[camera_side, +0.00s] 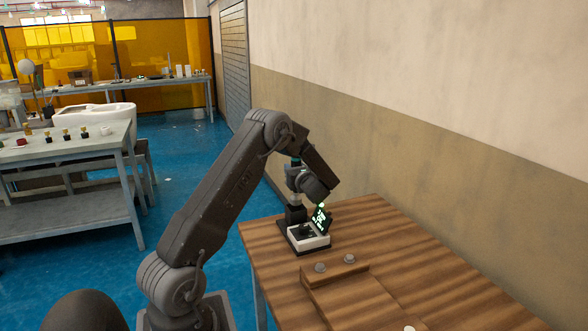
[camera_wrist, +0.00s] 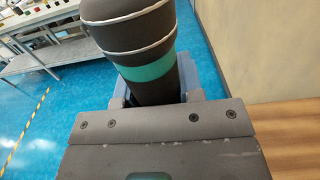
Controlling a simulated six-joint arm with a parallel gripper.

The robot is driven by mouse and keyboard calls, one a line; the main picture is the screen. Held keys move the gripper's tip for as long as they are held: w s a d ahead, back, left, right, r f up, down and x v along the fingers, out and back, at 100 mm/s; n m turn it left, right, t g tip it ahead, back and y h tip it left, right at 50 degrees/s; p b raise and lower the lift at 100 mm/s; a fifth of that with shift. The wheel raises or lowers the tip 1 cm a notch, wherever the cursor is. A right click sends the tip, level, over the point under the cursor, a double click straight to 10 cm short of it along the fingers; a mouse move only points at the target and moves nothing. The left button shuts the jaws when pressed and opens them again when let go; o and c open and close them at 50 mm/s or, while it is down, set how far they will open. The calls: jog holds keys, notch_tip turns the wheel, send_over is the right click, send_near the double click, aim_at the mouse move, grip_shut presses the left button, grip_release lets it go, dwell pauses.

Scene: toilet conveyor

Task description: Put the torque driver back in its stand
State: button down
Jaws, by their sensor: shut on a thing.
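The torque driver (camera_wrist: 147,42) is dark with a teal band and thin silver rings. It fills the top middle of the wrist view, between the grey-blue fingers of my gripper (camera_wrist: 158,92), which is shut on it. In the side view my gripper (camera_side: 297,180) is above the far-left corner of the wooden table, with the driver roughly upright. The stand (camera_side: 291,238) is a dark base below it, beside a pale-rimmed tray and a small screen lit green. The driver's lower end is close over the dark part; I cannot tell whether they touch.
The wooden table (camera_side: 400,245) carries a raised wooden block (camera_side: 335,295) with grey knobs in front of the stand. A plain wall (camera_side: 430,150) runs along the right. Workbenches (camera_side: 75,150) with small items stand at the far left, across blue floor.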

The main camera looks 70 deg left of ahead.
jog(key=shift+f, duration=3.55)
jog(key=c, duration=0.7)
grip_release()
jog(key=shift+f, duration=0.15)
jog(key=shift+d, duration=0.1)
jog(key=d, duration=1.3)
jog(key=shift+d, duration=0.35)
